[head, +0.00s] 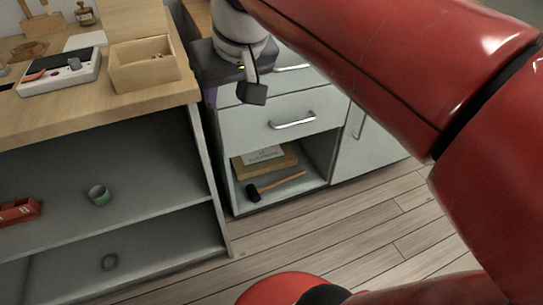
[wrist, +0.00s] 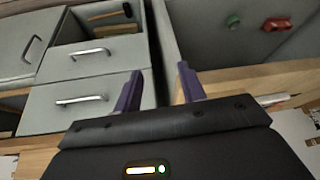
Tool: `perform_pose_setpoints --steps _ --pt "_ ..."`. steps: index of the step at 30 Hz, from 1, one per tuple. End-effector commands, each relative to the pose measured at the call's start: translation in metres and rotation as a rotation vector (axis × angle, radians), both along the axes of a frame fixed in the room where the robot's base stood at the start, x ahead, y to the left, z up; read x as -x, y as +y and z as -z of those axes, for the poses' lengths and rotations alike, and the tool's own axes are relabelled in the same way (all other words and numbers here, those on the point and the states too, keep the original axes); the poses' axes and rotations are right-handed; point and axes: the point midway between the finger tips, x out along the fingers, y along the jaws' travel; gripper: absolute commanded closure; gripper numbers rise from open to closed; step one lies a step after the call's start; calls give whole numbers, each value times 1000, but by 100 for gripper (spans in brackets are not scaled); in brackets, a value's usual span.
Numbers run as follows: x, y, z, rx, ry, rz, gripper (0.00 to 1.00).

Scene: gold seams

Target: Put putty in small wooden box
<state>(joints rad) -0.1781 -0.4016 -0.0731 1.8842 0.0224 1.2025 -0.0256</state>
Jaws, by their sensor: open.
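A small open wooden box (head: 143,72) stands on the workbench's right end in the head view, with some small things inside that I cannot make out. No putty is clearly identifiable.
A grey tray (head: 60,72) is left of the box. The drawer cabinet (head: 250,125) has a mallet (head: 275,186) in its open bay. The floor in front is clear.

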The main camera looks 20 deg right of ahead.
Motion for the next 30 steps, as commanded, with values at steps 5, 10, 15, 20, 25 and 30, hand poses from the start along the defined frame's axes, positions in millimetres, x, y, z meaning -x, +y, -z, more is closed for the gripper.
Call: perform_pose_setpoints --steps 5,10,15,20,25,30 --pt "61 -22 81 17 -23 81 59" --pt "93 -31 133 32 -38 125 59" --pt "103 -33 149 38 -40 138 59" --pt "102 -33 149 38 -39 137 59" --pt "102 -33 149 38 -38 137 59" --pt "102 -33 149 37 -38 137 59"
